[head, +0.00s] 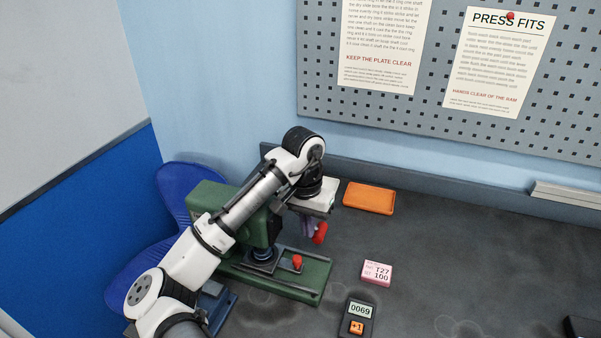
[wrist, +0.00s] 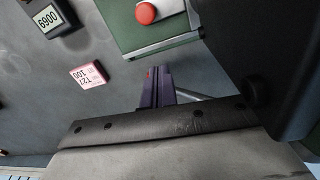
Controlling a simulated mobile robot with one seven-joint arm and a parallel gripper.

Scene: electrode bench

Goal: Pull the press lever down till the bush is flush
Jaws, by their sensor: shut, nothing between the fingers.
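The green press (head: 203,194) stands on the bench, partly behind my arm; its green base (head: 312,290) reaches right. A red lever knob (head: 320,232) hangs beside my gripper (head: 306,226). My gripper's purple fingers are shut and empty, close to the knob; I cannot tell whether they touch. The fingers (wrist: 158,88) also show in the wrist view, with a thin grey rod (wrist: 192,94) beside them. A dark round part (head: 262,253) sits on the plate under the ram; I cannot tell whether the bush is flush there. A red button (head: 297,261) stands on the base.
An orange tray (head: 369,198) lies behind. A blue chair (head: 135,271) is at left.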

